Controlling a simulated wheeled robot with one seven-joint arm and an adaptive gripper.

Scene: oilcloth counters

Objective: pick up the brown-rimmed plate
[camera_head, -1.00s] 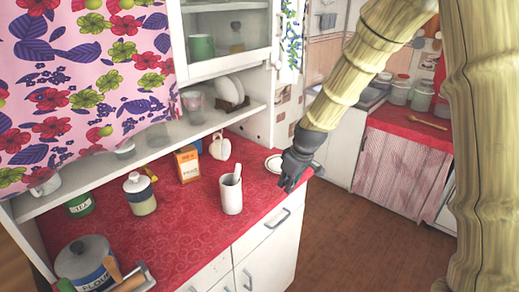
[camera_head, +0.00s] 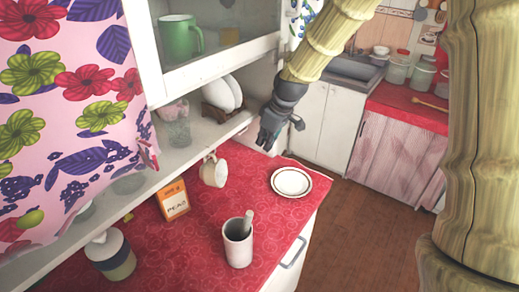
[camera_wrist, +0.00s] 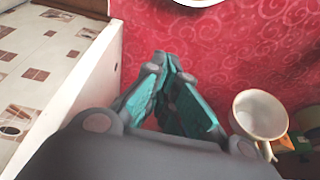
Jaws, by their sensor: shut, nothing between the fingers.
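The brown-rimmed plate (camera_head: 291,182) lies flat on the red counter near its right edge, white with a thin dark ring. In the wrist view only a sliver of the plate (camera_wrist: 200,2) shows at the top edge. My gripper (camera_head: 268,138) is above the counter, behind and left of the plate in the head view, apart from it. The teal-padded fingers of my gripper (camera_wrist: 166,64) are together with nothing between them.
A white mug (camera_head: 213,172) stands left of the plate; it also shows in the wrist view (camera_wrist: 258,115). A white cup with a utensil (camera_head: 238,245) stands in front. An orange box (camera_head: 172,200) and shelf (camera_head: 195,148) are left. Counter around the plate is clear.

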